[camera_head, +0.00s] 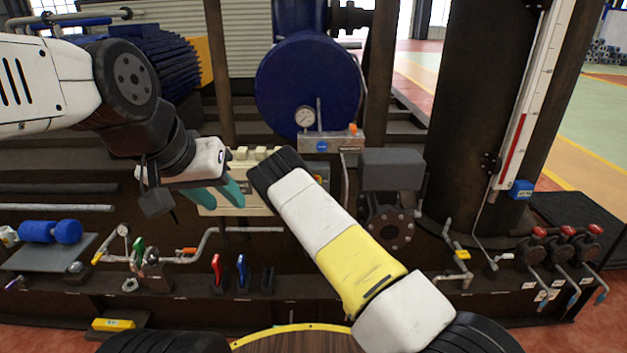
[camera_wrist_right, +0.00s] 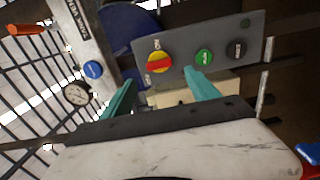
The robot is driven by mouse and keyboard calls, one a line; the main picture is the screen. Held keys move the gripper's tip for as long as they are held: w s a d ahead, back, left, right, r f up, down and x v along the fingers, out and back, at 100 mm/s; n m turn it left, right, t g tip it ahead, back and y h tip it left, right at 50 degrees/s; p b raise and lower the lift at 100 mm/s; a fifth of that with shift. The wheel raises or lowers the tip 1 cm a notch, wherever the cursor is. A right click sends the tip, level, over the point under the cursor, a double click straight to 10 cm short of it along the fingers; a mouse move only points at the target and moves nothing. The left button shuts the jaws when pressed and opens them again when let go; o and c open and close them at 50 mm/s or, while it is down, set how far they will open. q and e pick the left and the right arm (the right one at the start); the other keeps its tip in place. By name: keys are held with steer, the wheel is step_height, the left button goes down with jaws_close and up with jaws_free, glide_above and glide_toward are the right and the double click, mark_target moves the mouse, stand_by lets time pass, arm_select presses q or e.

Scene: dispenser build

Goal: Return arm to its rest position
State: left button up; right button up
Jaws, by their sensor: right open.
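My left arm comes in from the left in the head view. Its gripper (camera_head: 222,194) has teal fingers that stand apart, with nothing seen between them, in front of a pale box (camera_head: 262,200). My right arm (camera_head: 335,235) reaches up from the lower right across the middle of the head view, and its fingers are hidden there. In the right wrist view, my right gripper (camera_wrist_right: 160,98) is open and empty. Its teal fingers point toward a grey control panel (camera_wrist_right: 222,40) with a yellow-and-red knob (camera_wrist_right: 159,62), a green button (camera_wrist_right: 204,57) and a black knob (camera_wrist_right: 236,49).
A pressure gauge (camera_head: 304,117) and a large blue round tank (camera_head: 306,78) stand behind the arms. Red and blue handles (camera_head: 216,268) rise from the lower ledge. Red-topped valves (camera_head: 566,235) line the right. A dark vertical column (camera_head: 485,100) stands right of centre.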

steer(key=s+d+r+m+g, duration=0.25)
steer(key=d+r+m, duration=0.2)
steer(key=r, duration=0.35)
steer(key=s+d+r+m+g, duration=0.1)
steer(key=d+r+m+g, duration=0.2)
steer(key=r+m, duration=0.4)
steer(key=s+d+r+m+g+y, duration=0.1)
steer(key=s+r+g, duration=0.1)
steer(key=s+r, duration=0.65)
steer(key=s+d+r+m+g+y, duration=0.1)
steer(key=s+r, duration=0.4)
steer(key=s, duration=0.5)
steer(key=s+d+r+m+g+y, duration=0.15)
steer(key=s+r, duration=0.25)
steer(key=s, duration=0.6)
steer(key=s+d+m+g+h, duration=0.1)
steer(key=s+m, duration=0.1)
steer(key=s, duration=1.4)
steer(key=shift+s+f+g, duration=0.15)
steer(key=shift+s+g, duration=0.15)
steer(key=shift+s, duration=0.05)
